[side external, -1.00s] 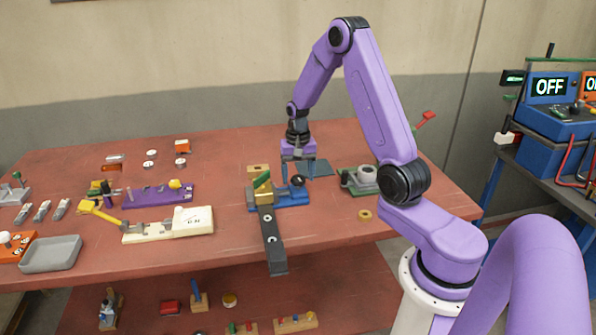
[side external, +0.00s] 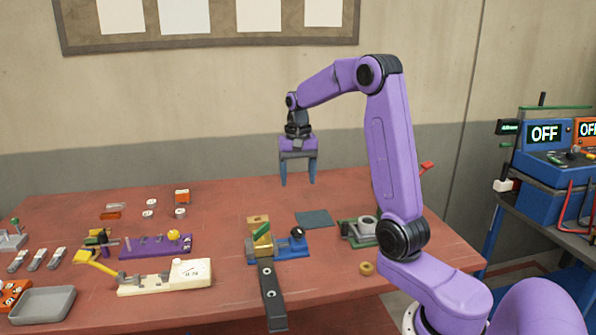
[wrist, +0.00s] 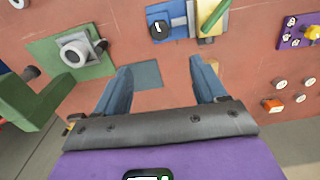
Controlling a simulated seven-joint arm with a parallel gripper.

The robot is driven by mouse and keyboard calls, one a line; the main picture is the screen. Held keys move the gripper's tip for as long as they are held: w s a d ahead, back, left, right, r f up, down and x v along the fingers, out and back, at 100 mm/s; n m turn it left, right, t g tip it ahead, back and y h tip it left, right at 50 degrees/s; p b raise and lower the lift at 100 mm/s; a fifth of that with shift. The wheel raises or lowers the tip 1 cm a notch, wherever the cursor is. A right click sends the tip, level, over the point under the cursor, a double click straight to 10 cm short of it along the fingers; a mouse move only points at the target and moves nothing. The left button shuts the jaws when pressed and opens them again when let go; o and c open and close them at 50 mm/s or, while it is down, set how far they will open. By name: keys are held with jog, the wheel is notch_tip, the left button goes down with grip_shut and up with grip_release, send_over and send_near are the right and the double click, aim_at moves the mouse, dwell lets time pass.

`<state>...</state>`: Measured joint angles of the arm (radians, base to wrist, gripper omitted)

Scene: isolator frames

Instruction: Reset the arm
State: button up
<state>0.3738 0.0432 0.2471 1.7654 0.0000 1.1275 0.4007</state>
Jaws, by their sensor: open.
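My gripper (side external: 298,178) hangs from my purple arm above the back middle of the red table (side external: 215,213), fingers pointing down. Its blue fingers are spread apart with nothing between them. In the wrist view my gripper (wrist: 160,85) also shows empty, with the table below and a flat dark teal mat (wrist: 146,74) behind the left finger. The blue fixture (side external: 291,252) with a green handle (side external: 262,238) stands on the table in front of and below the gripper, apart from it.
A green fixture with a grey ring (side external: 366,226) stands to the right. A purple board (side external: 155,247), a cream gauge block (side external: 190,275) with a yellow lever and a grey tray (side external: 42,304) are at left. A black strip (side external: 272,297) crosses the front edge. Air around the gripper is clear.

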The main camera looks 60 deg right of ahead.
jog(key=shift+r, duration=0.65)
jog(key=s+a+f+n, duration=0.1)
jog(key=s+a+n, duration=0.35)
jog(key=a, duration=0.55)
jog(key=s+a+n, duration=0.4)
jog(key=a+n, duration=0.2)
jog(key=a, duration=0.4)
jog(key=s+a+f+n, duration=0.2)
jog(key=s+n, duration=0.3)
jog(key=s, duration=0.5)
jog(key=s+a+f+n, duration=0.2)
jog(key=s+n, duration=0.4)
jog(key=s, duration=0.3)
jog(key=shift+s+a, duration=0.2)
jog(key=shift+s, duration=0.2)
jog(key=shift+r+n, duration=0.1)
jog(key=shift+n, duration=0.15)
